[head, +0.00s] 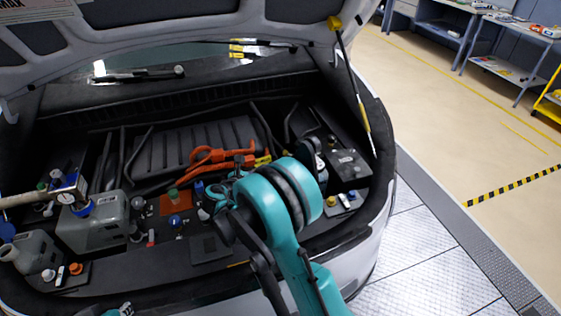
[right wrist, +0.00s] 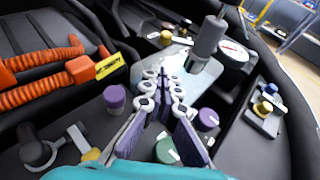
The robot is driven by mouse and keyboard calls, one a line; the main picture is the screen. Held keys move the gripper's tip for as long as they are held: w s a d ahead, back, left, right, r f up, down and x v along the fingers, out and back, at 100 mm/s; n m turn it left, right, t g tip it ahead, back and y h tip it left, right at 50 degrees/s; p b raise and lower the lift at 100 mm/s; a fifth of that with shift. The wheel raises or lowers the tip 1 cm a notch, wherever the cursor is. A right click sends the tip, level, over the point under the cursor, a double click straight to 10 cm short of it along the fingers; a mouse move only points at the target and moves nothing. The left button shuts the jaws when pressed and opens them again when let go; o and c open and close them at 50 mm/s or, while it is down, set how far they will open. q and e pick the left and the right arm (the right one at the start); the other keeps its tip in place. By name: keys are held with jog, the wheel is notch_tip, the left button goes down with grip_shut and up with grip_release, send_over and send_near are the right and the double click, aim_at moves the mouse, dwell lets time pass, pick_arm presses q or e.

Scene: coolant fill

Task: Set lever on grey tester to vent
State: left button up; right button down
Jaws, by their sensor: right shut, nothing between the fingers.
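In the right wrist view a grey metallic plate (right wrist: 182,72) carries an upright grey cylinder (right wrist: 209,40) and a round dial gauge (right wrist: 234,54); it looks like the grey tester. I cannot make out its lever or its setting; my fingers cover part of the plate. My right gripper (right wrist: 163,78) is shut and empty, its purple-padded fingers pointing at the plate's near side. I cannot tell whether the tips touch it. In the head view my teal right arm hides the gripper and most of the tester.
Purple caps (right wrist: 114,97) and a green cap (right wrist: 166,150) stand close around the fingers. Orange cables (head: 212,156) run behind my arm. A grey tank (head: 94,230) stands at left. The raised hood's yellow-black strut (head: 353,85) rises at right.

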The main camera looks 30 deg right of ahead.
jog(key=b+x, duration=0.3)
jog(key=x, duration=0.7)
jog(key=shift+f, duration=0.1)
dwell(0.3)
